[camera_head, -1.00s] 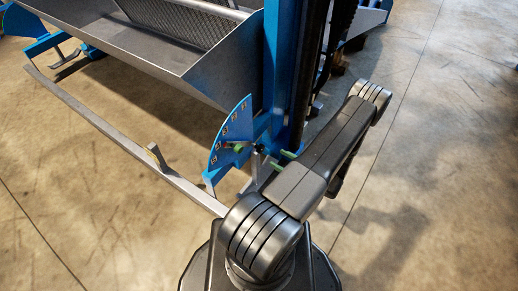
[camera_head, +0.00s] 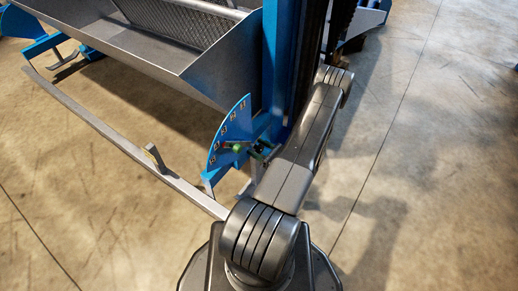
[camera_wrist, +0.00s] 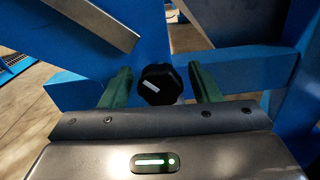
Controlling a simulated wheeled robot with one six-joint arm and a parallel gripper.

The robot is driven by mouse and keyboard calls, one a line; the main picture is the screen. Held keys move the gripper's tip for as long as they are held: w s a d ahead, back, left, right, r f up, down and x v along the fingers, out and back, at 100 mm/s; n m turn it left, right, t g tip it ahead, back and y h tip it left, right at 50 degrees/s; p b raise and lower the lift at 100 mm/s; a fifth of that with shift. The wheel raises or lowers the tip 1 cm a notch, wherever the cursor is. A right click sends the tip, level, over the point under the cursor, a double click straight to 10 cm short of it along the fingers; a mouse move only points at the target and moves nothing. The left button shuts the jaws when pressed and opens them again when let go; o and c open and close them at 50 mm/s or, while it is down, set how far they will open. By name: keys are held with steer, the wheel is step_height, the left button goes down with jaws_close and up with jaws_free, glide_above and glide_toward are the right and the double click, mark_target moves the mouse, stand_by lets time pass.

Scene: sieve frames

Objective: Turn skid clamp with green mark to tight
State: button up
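A black faceted knob (camera_wrist: 160,86) with a white mark on its face sits between my gripper's two green fingers in the wrist view. My gripper (camera_wrist: 160,70) is open, with one finger on each side of the knob and a small gap showing at each side. In the head view, my gripper (camera_head: 262,150) is beside the blue skid plate (camera_head: 226,132), which has a curved row of numbers. A small green spot (camera_head: 237,148) shows on a part at this plate. I cannot tell whether the black knob carries a green mark.
A grey trough (camera_head: 190,70) with a mesh panel stands behind, beside a blue upright (camera_head: 276,70). A long grey bar (camera_head: 110,135) runs low at the left. Blue beams (camera_wrist: 240,65) surround the knob closely. The concrete floor (camera_head: 440,180) is clear at right.

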steer(key=c, duration=0.8)
